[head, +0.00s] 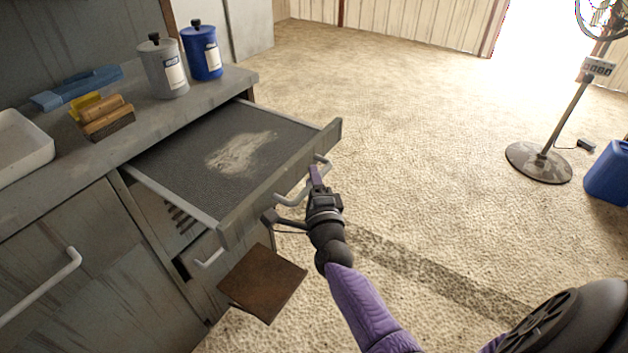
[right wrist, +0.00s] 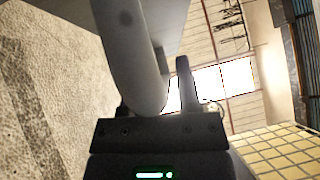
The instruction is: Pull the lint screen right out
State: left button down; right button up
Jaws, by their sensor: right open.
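The lint screen (head: 190,150) is a wide, dark mesh tray with a pale patch of lint on it. It sticks partly out of the grey cabinet; its back end is still under the counter. A pale bar handle (head: 290,198) is on its front. My right gripper (head: 316,174) is at this handle, open. In the right wrist view the handle (right wrist: 130,55) looms large and curved close to the jaws, beside one visible finger; the other finger is hidden, so I cannot tell if it touches. My left gripper is out of view.
On the counter stand a grey bottle (head: 164,68), a blue bottle (head: 202,50), a brush (head: 103,116) and a white tray (head: 22,148). A brown plate (head: 262,283) juts out below the screen. A fan stand (head: 540,163) and a blue container (head: 608,175) are at right. The floor between is clear.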

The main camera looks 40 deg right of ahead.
jog(key=shift+o, duration=0.5)
jog(key=shift+s+a, duration=0.15)
jog(key=shift+s, duration=0.2)
pick_arm(q)
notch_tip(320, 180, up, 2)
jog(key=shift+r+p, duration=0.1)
jog(key=shift+p, duration=1)
pick_arm(e)
jog(key=v, duration=0.9)
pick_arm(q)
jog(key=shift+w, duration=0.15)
pick_arm(e)
jog(key=shift+s, duration=0.1)
jog(key=shift+f, duration=0.1)
